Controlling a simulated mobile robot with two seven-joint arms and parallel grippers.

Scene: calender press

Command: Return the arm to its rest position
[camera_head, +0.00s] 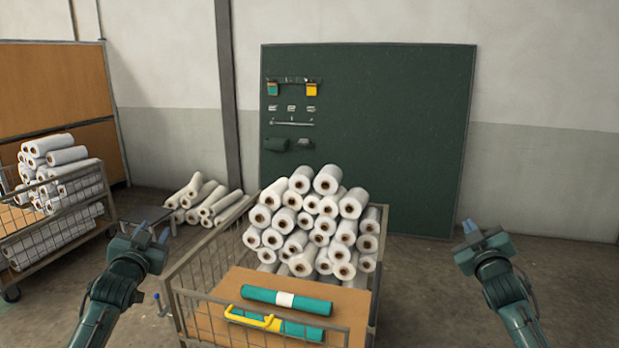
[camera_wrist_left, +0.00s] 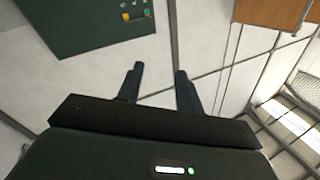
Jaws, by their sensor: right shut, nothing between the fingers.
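My left gripper (camera_head: 152,232) is raised at the left, beside the wire cart, with its fingers pointing up. In the left wrist view its two fingers (camera_wrist_left: 159,72) stand apart with nothing between them. My right gripper (camera_head: 470,228) is raised at the right, in front of the wall, shut and empty. Both arms come up from the bottom edge, and neither gripper touches anything that I can see.
A wire cart (camera_head: 190,312) with stacked white rolls (camera_head: 318,215) stands in the middle. Teal rolls (camera_head: 287,300) and a yellow-handled tool (camera_head: 250,318) lie at its front. A loaded cart (camera_head: 60,232) stands left. A green board (camera_head: 390,130) leans behind. Floor at right is clear.

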